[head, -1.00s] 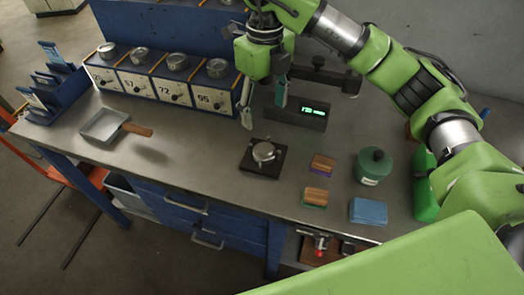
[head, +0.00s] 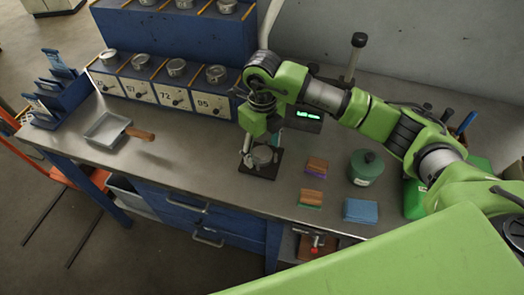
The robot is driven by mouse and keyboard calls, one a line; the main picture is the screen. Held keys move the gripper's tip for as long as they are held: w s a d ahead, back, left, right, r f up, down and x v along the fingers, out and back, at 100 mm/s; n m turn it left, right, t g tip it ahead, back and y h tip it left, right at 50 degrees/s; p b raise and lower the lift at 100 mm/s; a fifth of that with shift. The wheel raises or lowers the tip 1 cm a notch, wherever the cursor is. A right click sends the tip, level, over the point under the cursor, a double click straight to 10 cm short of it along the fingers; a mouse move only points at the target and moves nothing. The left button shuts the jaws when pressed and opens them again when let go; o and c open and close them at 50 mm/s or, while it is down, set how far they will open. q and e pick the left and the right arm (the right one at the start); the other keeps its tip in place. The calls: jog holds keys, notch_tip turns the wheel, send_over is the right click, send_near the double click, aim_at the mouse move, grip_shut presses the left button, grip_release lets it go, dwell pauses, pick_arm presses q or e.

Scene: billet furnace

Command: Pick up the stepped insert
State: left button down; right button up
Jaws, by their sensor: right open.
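The stepped insert (head: 262,155) is a small round metal piece on a dark square plate (head: 262,174) near the middle of the bench. My right gripper (head: 259,150) comes down over it from above. Its fingers are open, with the left finger beside the insert's left edge and the other partly hidden behind. I cannot tell whether the fingers touch the insert. My left gripper is not in view.
A device with a green display (head: 305,116) stands behind the gripper. Right of the plate are two brushes (head: 311,197), a green lidded pot (head: 366,168) and a blue block (head: 361,210). A metal pan (head: 107,130) lies left; numbered bins (head: 142,91) stand behind.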

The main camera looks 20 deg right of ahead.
jog(key=shift+w+f, duration=0.1)
jog(key=shift+f, duration=0.05)
jog(key=c, duration=1.8)
jog(key=shift+o, duration=0.2)
